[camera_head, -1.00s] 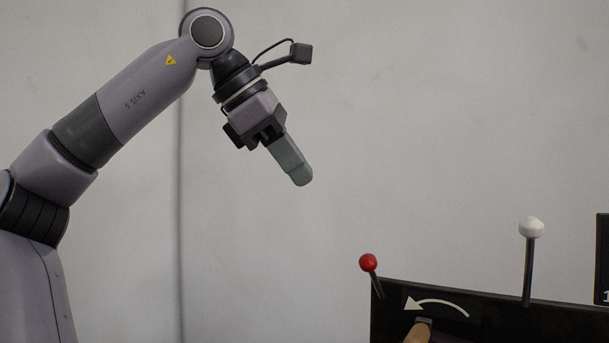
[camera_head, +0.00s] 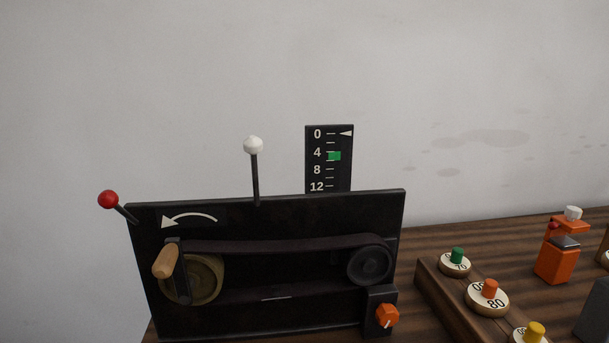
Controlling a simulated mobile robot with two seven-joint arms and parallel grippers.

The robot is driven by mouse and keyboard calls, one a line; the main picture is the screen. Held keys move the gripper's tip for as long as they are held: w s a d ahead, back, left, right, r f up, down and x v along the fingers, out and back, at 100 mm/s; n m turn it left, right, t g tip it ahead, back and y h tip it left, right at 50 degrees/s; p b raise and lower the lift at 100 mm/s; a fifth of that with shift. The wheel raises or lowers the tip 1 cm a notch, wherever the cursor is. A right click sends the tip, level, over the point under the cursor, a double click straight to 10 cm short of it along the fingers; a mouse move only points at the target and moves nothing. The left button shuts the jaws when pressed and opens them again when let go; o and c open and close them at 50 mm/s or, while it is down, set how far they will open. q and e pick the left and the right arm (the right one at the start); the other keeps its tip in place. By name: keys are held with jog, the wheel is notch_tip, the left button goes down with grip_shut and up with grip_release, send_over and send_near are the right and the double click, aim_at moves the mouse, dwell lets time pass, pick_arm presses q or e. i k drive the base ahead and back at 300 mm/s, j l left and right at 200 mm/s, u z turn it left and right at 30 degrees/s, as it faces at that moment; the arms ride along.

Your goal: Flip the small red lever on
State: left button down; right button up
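A lever with a red ball knob (camera_head: 109,199) sticks out from the upper left corner of the black dynamo panel (camera_head: 300,217). Its short dark rod leans up and to the left. A small red part (camera_head: 554,225) also shows on an orange device (camera_head: 553,262) at the right; I cannot tell whether it is a lever. Neither of my grippers shows in the head view now.
The panel bears a wooden crank handle (camera_head: 166,261), a belt (camera_head: 285,247), an orange knob (camera_head: 387,315) and a white-knobbed rod (camera_head: 253,146). A scale (camera_head: 318,169) stands behind. Right, a wooden rack (camera_head: 431,278) holds coloured knobs on the table (camera_head: 455,236).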

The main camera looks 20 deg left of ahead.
aim_at(108, 199)
jog(key=k+l, duration=0.7)
jog(key=k, duration=0.2)
